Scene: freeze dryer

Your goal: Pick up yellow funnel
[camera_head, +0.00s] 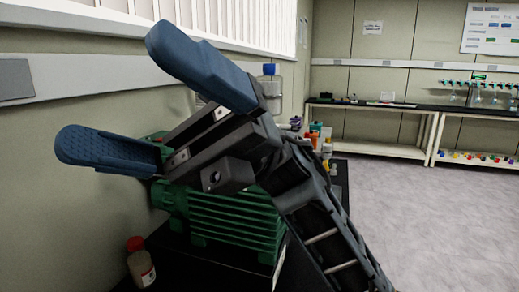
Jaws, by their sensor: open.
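My gripper (118,92) is large in the left half of the head view. Its two blue fingers are spread wide apart, with only the wall showing between them. It is raised in front of the green ribbed machine and holds nothing. A small yellow thing (327,148) shows just right of my arm, among bottles on the dark bench. It is partly hidden and too small to tell whether it is the yellow funnel. No other yellow funnel shows clearly.
The green ribbed machine (225,222) stands on the dark bench behind my gripper. A red-capped bottle (141,264) stands at its left. A blue-capped clear bottle (272,82) and an orange-topped bottle (316,129) are behind my arm. Open floor (430,215) lies at right, before far benches.

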